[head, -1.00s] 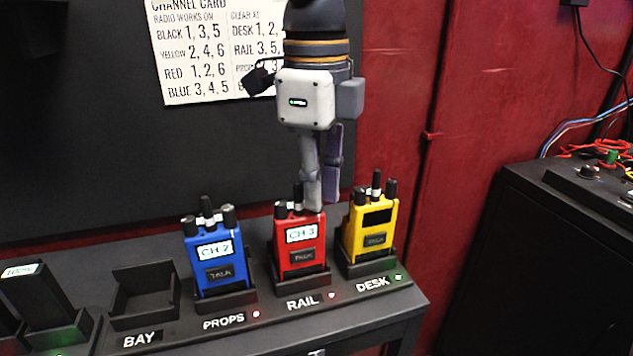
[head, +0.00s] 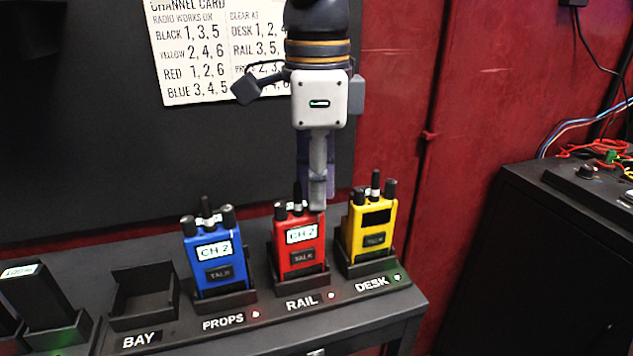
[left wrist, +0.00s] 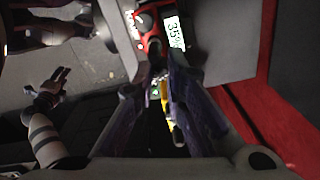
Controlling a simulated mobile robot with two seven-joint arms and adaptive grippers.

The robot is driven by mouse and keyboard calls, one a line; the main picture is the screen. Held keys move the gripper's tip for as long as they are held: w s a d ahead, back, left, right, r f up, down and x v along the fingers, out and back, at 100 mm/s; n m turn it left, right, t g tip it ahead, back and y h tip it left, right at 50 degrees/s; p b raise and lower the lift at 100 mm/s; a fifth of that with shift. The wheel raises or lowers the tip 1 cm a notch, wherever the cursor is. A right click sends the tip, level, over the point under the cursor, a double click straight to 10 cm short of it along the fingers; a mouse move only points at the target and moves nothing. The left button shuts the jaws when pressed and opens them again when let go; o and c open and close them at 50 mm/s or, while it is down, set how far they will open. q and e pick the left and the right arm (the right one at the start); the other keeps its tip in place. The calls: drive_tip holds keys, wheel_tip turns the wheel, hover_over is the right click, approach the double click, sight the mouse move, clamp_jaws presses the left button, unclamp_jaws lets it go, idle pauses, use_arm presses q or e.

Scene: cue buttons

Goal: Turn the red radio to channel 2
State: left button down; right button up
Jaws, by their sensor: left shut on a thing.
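The red radio (head: 300,258) stands upright in the RAIL cradle, its display reading CH 2. It also shows partly at the top of the left wrist view (left wrist: 144,48), with a lit display seen sideways. My left gripper (head: 318,204) points down at the radio's top right. Its fingers are shut on the radio's right-hand knob, which they hide. The left knob (head: 280,211) and the antenna (head: 297,196) are free beside them. In the left wrist view, what seems to be my right gripper (left wrist: 60,78) shows small and dark.
The blue radio (head: 216,262), also on CH 2, stands in PROPS. The yellow radio (head: 372,228) stands close by in DESK. The BAY cradle (head: 145,290) is empty. A channel card (head: 200,85) hangs behind and lists red as 1, 2, 6.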

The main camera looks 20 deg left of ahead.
use_arm(q)
drive_tip(key=c, duration=1.6)
unclamp_jaws()
wheel_tip(320, 180, up, 12)
drive_tip(key=shift+s, duration=0.15)
